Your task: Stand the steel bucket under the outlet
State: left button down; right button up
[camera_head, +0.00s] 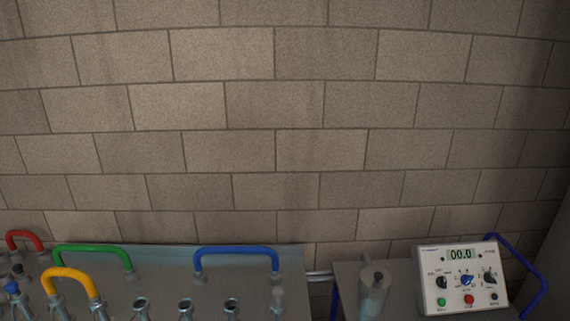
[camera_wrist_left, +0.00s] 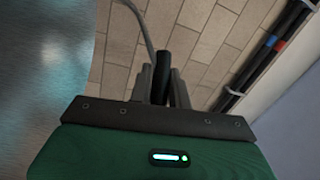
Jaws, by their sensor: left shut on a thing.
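My left gripper (camera_wrist_left: 163,78) shows in the left wrist view, its two grey fingers shut on a dark bar. A thin grey curved wire (camera_wrist_left: 142,22) rises from beside the fingers to the top edge. Neither gripper is in the head view, and my right gripper is in no view. I cannot make out the outlet in either view.
A steel bench top (camera_head: 180,278) with blue (camera_head: 236,249), green and yellow handles and several metal necks stands at lower left. A steel cylinder (camera_head: 373,292) and a control box (camera_head: 462,280) reading 00.0 stand at lower right. A block wall (camera_head: 285,150) fills the background.

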pick_arm(q)
jog(key=shift+s+d+f+m+h, duration=0.15)
jog(key=shift+s+d+h, duration=0.15)
jog(key=shift+s, duration=0.25)
jog(key=shift+s+d+f+m+h, duration=0.2)
jog(key=shift+s+d, duration=0.1)
jog(key=shift+s, duration=0.25)
jog(key=shift+s+d+f+m+h, duration=0.1)
jog(key=shift+s+d+m+h, duration=0.15)
jog(key=shift+s, duration=0.3)
jog(key=shift+w, duration=0.15)
notch_tip(320, 180, down, 12)
jog(key=b, duration=1.2)
jog(key=shift+f, duration=0.2)
